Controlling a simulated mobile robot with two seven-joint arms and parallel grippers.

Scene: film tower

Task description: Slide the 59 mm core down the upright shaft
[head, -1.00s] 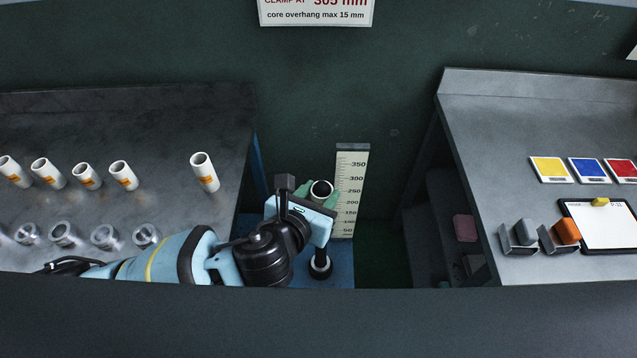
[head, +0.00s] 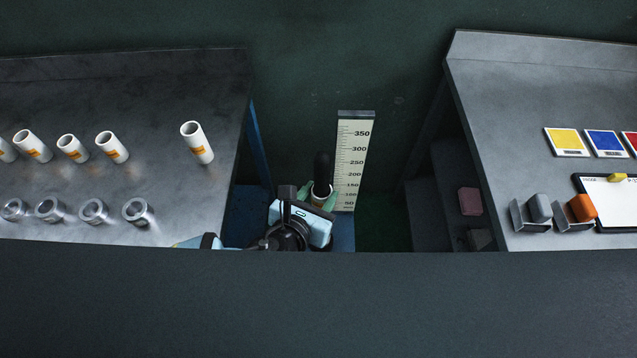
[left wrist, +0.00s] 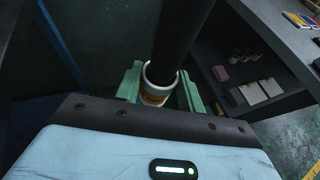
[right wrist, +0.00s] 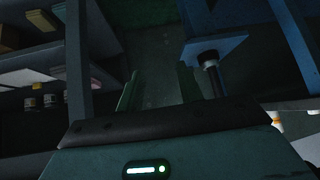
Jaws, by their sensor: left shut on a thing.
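The white core (head: 321,193) with an orange label is held in my left gripper (head: 320,197), whose green fingers close on its sides. The black upright shaft (head: 322,166) stands up through the core's bore and shows above its rim. In the left wrist view the core (left wrist: 158,88) is around the dark shaft (left wrist: 182,38), between the green fingers. The shaft's foot is hidden behind my gripper in the head view. My right gripper (right wrist: 158,82) shows only in the right wrist view, fingers apart and nothing between them.
A height scale (head: 350,160) stands just right of the shaft. The left bench (head: 200,220) carries several white cores and metal rings. The right bench (head: 480,120) carries colour cards, a clipboard and small blocks. In the right wrist view a blue plate (right wrist: 222,46) is near the right finger.

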